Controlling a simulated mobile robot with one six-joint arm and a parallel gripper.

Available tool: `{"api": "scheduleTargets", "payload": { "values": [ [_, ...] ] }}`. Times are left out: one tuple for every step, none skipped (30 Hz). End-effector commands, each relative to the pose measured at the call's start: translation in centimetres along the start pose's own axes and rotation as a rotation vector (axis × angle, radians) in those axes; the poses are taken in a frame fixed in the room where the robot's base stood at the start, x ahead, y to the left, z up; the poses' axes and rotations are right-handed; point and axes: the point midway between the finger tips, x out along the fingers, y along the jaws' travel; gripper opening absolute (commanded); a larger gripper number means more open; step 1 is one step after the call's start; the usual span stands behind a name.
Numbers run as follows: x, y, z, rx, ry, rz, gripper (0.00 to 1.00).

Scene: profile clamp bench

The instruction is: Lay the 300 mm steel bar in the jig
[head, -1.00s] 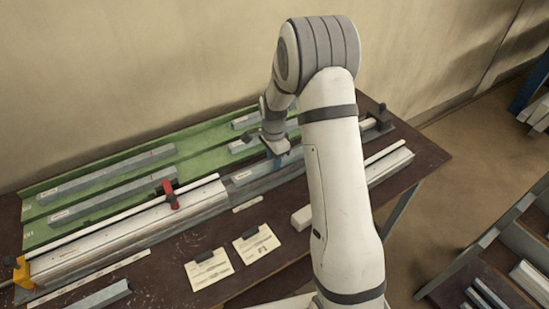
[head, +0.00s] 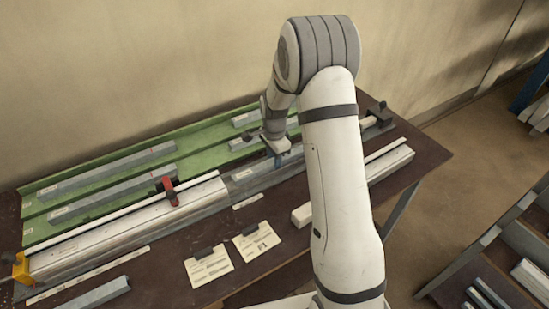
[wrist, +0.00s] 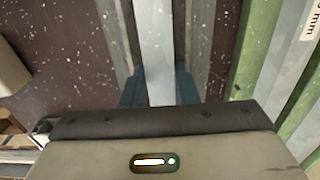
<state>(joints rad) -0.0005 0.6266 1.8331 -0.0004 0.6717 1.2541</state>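My gripper (head: 280,160) is at the grey jig (head: 212,205) on the bench, its blue fingers pointing down. In the wrist view my gripper (wrist: 160,90) has one finger on each side of a pale steel bar (wrist: 157,40), apparently shut on it. The bar (head: 243,177) lies lengthwise along the jig's line, right of the long light profile (head: 120,225). Grey strips of the jig (wrist: 202,35) run along both sides of the bar. I cannot tell whether the bar touches the jig floor. My arm hides part of the jig's right side.
A green rack (head: 60,180) with several grey bars stands behind the jig. A red clamp (head: 168,192) and a yellow end piece (head: 20,270) are on the left; a black clamp (head: 380,112) is at the far right. Cards (head: 208,266) and a loose bar (head: 100,295) lie in front.

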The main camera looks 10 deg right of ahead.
Motion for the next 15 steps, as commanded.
{"api": "scheduleTargets", "payload": {
  "values": [
    [0.6, 0.6, 0.2, 0.000, -0.007, 0.020, 0.45],
    [0.3, 0.7, 0.2, 0.000, -0.007, 0.021, 0.45],
    [-0.1, 0.7, 0.2, 0.000, -0.007, 0.021, 0.45],
    [-0.5, 0.7, 0.2, 0.000, -0.007, 0.021, 0.45],
    [-0.9, 0.6, 0.2, 0.000, -0.007, 0.021, 0.46],
    [-1.4, 0.5, 0.1, 0.000, -0.005, 0.016, 0.49],
    [-2.1, 0.5, 0.1, 0.000, -0.005, 0.014, 0.49],
    [-2.8, 0.4, 0.1, 0.001, -0.004, 0.013, 0.49],
    [-3.9, 0.4, 0.1, 0.001, -0.004, 0.010, 0.49],
    [-4.6, 0.3, 0.1, 0.001, -0.004, 0.011, 0.49],
    [-5.4, 0.3, 0.1, 0.001, -0.003, 0.009, 0.49],
    [-6.3, 0.3, 0.0, 0.001, -0.003, 0.010, 0.49],
    [-7.1, 0.3, 0.0, 0.001, -0.003, 0.009, 0.49],
    [-7.7, 0.2, 0.0, 0.001, -0.003, 0.008, 0.49],
    [-8.6, 0.2, 0.0, 0.001, -0.003, 0.008, 0.49]
  ]
}}
